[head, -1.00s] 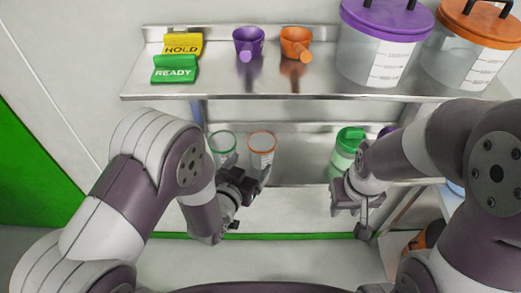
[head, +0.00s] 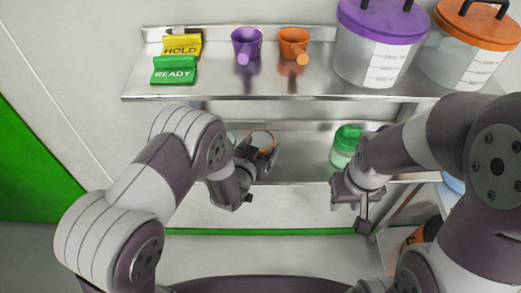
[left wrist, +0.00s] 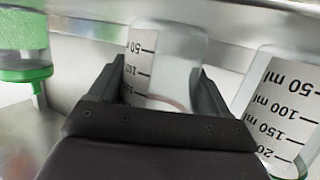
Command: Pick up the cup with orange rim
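The cup with orange rim (head: 262,139) stands on the lower shelf in the head view, its body largely hidden by my left gripper (head: 262,160). In the left wrist view the clear, marked cup (left wrist: 165,65) is between the two spread fingers of my left gripper (left wrist: 160,75). The fingers look open; whether either touches the cup I cannot tell. A second clear cup (left wrist: 283,105) is to its right there. In the head view this cup is mostly hidden. My right gripper (head: 356,195) is in front of the shelf, away from the cup; its fingers are unclear.
The upper shelf (head: 210,83) above holds HOLD and READY signs, purple (head: 246,44) and orange (head: 294,45) scoops and two large lidded tubs (head: 380,45).

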